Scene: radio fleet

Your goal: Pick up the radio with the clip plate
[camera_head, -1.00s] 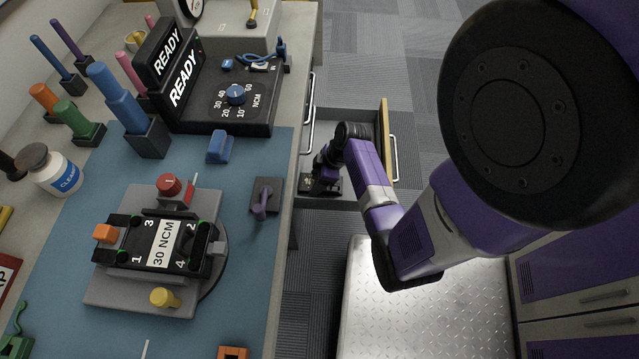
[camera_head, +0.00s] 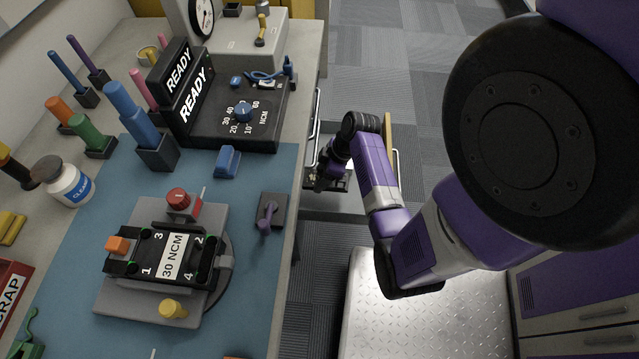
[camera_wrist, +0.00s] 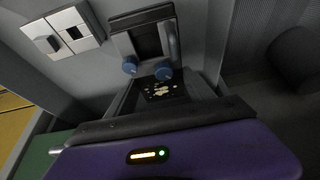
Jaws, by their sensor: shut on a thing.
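My gripper (camera_head: 327,177) is low beside the bench, at the open drawer; my arm hides much of its fingers. In the wrist view my gripper (camera_wrist: 160,92) is shut around a dark, light-flecked item (camera_wrist: 165,90). I cannot tell whether this item is the radio or whether it has a clip plate. Just beyond it is a grey-framed dark device (camera_wrist: 146,42) with two blue round parts (camera_wrist: 163,71) at its near edge. Whether it is joined to the held item is unclear.
The open drawer (camera_head: 391,135) has a yellowish edge. On the bench, a grey fixture (camera_head: 125,302) bears a black plate labelled 30 NCM (camera_head: 150,250). A black READY unit (camera_head: 262,125) stands behind. A metal-topped platform (camera_head: 425,325) is at lower right.

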